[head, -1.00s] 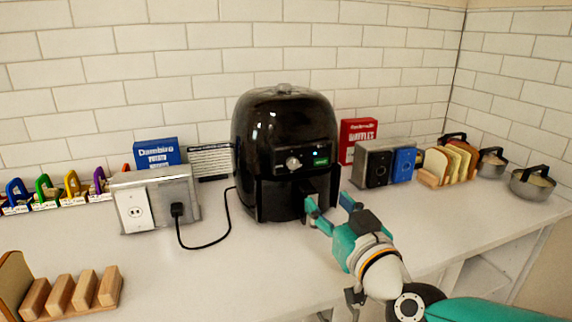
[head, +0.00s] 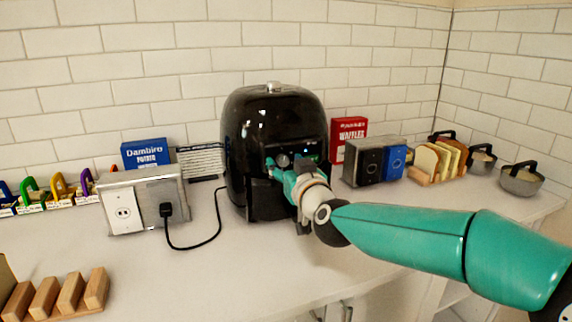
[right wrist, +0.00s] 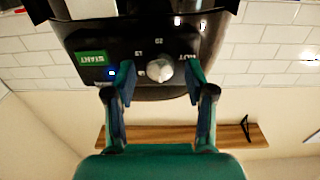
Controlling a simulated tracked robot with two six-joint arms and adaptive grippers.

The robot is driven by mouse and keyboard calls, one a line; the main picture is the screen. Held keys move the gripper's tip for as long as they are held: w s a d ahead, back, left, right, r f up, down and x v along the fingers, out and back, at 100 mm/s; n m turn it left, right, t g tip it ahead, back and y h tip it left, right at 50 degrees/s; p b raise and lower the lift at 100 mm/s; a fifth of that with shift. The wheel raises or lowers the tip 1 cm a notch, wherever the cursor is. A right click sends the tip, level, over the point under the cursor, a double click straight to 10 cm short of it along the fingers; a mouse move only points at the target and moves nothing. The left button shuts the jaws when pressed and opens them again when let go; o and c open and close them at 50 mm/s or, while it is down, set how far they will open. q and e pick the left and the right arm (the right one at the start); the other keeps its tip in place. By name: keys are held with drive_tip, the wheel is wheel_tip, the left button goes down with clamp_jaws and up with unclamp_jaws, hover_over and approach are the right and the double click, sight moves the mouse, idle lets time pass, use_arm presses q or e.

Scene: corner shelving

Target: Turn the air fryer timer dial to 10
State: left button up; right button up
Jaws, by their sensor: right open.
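The black air fryer (head: 268,118) stands on the counter against the tiled wall. Its silver timer dial (right wrist: 160,69) shows in the right wrist view, upside down, with small numbers printed around it and a green START label (right wrist: 92,58) beside it. My right gripper (right wrist: 160,73) is open, with one finger on each side of the dial. I cannot tell whether the fingers touch it. In the head view my right gripper (head: 288,172) is at the fryer's front panel and covers part of it. The dial's exact setting is too small to read. My left gripper is not in view.
A metal outlet box (head: 145,200) with a plugged black cord stands left of the fryer. A blue box (head: 146,154) and a red box (head: 348,138) stand behind.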

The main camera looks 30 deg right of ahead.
drive_tip(key=shift+w, duration=0.15)
drive_tip(key=shift+c, duration=0.2)
clamp_jaws()
drive_tip(key=shift+m, duration=0.3)
drive_tip(key=shift+m+b, duration=0.45)
drive_tip(key=shift+m, duration=0.15)
drive_tip(key=m+b, duration=0.1)
drive_tip(key=m, duration=0.3)
drive_tip(key=shift+d+f+b, duration=0.1)
drive_tip(key=shift+b, duration=0.25)
drive_tip(key=m+b, duration=0.1)
drive_tip(key=m, duration=0.4)
drive_tip(key=shift+m+b, duration=0.3)
drive_tip(key=shift+b, duration=0.1)
drive_tip(key=shift+d, duration=0.1)
